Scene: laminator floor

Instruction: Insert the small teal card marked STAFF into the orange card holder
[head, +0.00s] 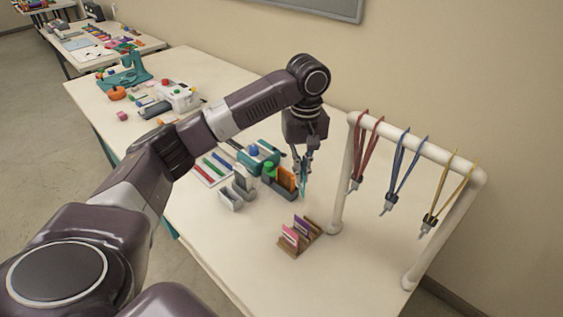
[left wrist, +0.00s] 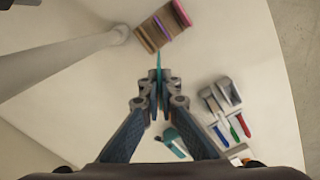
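My left gripper (head: 303,163) is shut on a thin teal card (head: 304,184), which hangs down below the fingertips. In the left wrist view the card (left wrist: 158,64) shows edge-on between the fingertips (left wrist: 158,90); its marking cannot be read. The orange card holder (head: 286,178) stands upright in a dark grey stand with a green knob (head: 269,169). The card is just right of the holder in the head view and looks apart from it. In the left wrist view the fingers hide most of the holder. My right gripper is not in view.
A brown rack (head: 284,245) with pink and purple cards stands in front. A white pipe frame (head: 410,139) with red, blue and yellow lanyards rises close on the right. Grey bins (head: 231,199), a teal device (head: 250,157) and pens (head: 213,166) lie left.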

